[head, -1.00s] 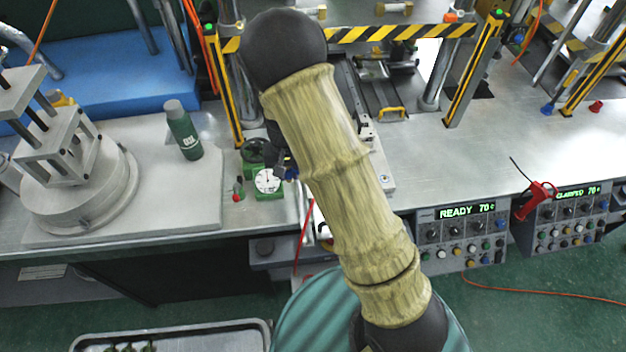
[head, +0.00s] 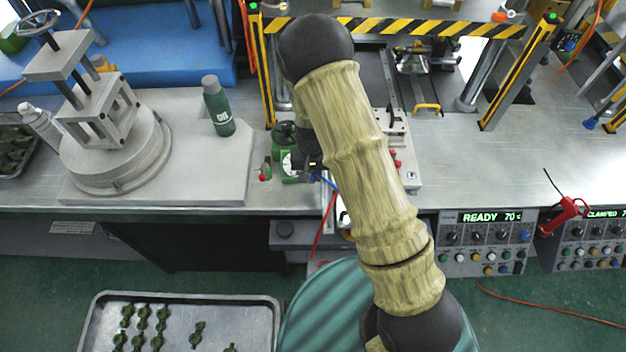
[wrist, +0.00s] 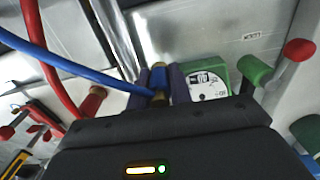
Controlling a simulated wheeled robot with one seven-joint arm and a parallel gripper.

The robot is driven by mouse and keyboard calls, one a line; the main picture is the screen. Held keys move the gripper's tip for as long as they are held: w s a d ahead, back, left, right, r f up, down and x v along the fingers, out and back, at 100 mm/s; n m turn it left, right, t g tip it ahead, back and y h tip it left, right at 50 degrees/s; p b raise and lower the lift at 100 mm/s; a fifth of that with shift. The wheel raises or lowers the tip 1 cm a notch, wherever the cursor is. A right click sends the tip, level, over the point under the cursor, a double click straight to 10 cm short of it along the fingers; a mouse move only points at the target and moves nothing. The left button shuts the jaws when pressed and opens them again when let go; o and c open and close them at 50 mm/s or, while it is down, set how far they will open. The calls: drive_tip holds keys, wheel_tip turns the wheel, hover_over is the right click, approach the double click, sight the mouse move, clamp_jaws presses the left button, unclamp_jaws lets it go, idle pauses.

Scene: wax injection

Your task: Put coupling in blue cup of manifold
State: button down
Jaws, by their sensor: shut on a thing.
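My gripper (wrist: 162,88) is shut on a small coupling (wrist: 158,72), which has a blue collar and brass-coloured parts and shows between the two fingers in the wrist view. A blue hose (wrist: 85,70) runs up to it from the left. In the head view my gripper (head: 312,168) is mostly hidden behind my forearm, at the front edge of the bench beside a green gauge unit (head: 284,135). The white dial (wrist: 207,86) is just right of the fingers in the wrist view. I cannot clearly make out the manifold's blue cup; a blue part (wrist: 306,134) shows at the right edge.
A red-knobbed fitting (wrist: 299,50) and a green cylinder (wrist: 255,70) stand right of the gripper. A red hose (wrist: 48,75) hangs at left. A green oil bottle (head: 218,106) stands on the grey plate. A tray (head: 270,310) of green parts lies low in front.

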sight(312, 189)
drive_tip(key=shift+a+f+p, duration=0.1)
drive_tip(key=shift+f+p, duration=0.45)
drive_tip(key=shift+f, duration=1.45)
drive_tip(key=shift+s, duration=0.15)
drive_tip(key=shift+f, duration=0.15)
drive_tip(key=c, duration=1.5)
unclamp_jaws()
drive_tip(key=shift+c, duration=0.2)
wheel_tip(312, 189, up, 11)
drive_tip(key=b, duration=0.2)
drive_tip(key=shift+b, duration=0.4)
drive_tip(key=shift+r, duration=0.6)
